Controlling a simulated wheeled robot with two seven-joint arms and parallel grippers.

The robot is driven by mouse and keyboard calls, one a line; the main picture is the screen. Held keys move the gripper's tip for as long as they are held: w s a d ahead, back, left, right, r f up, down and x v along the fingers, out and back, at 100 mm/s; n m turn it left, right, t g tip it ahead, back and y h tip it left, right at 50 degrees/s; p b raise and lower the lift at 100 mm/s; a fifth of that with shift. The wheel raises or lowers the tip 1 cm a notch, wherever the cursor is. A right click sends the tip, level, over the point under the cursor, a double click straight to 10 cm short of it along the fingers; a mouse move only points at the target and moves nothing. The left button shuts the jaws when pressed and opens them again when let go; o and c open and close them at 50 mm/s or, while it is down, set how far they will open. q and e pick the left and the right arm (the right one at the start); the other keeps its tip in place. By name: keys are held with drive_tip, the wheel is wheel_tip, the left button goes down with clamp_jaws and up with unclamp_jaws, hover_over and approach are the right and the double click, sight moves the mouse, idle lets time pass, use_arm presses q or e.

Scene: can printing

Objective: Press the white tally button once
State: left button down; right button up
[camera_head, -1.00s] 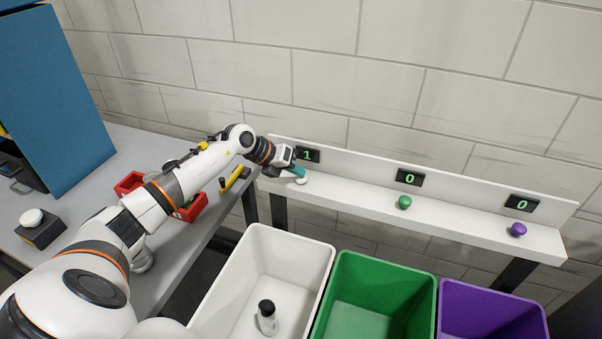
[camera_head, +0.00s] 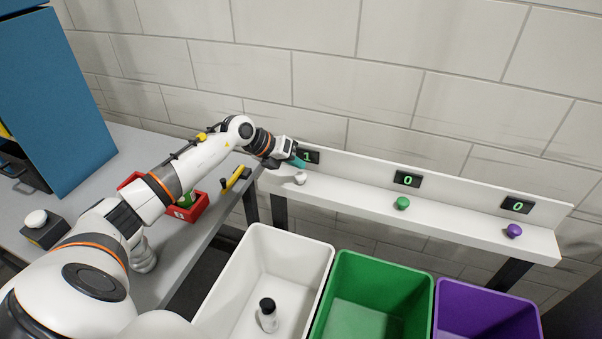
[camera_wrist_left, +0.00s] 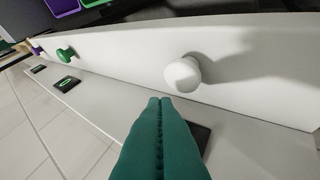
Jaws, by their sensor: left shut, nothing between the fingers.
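The white tally button (camera_head: 300,178) stands on the white shelf (camera_head: 350,195) at its left end. It also shows in the left wrist view (camera_wrist_left: 182,74) as a round white knob, just beyond my fingertips. My left gripper (camera_head: 299,163) is above and behind the button, apart from it. Its green fingers are shut together and empty, as the left wrist view (camera_wrist_left: 160,102) shows. The counter display (camera_head: 309,156) behind the button reads 1. My right gripper is not in view.
A green button (camera_head: 402,203) and a purple button (camera_head: 514,231) stand further right, their displays reading 0. White (camera_head: 225,290), green (camera_head: 345,262) and purple (camera_head: 450,290) bins stand below the shelf. A black-capped can (camera_head: 268,315) is in the white bin. The wall is close behind.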

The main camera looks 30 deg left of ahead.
sight(296, 175)
use_arm(q)
drive_tip(key=shift+r+p, duration=1.4)
drive_tip(key=shift+r, duration=0.9)
drive_tip(key=shift+f, duration=0.1)
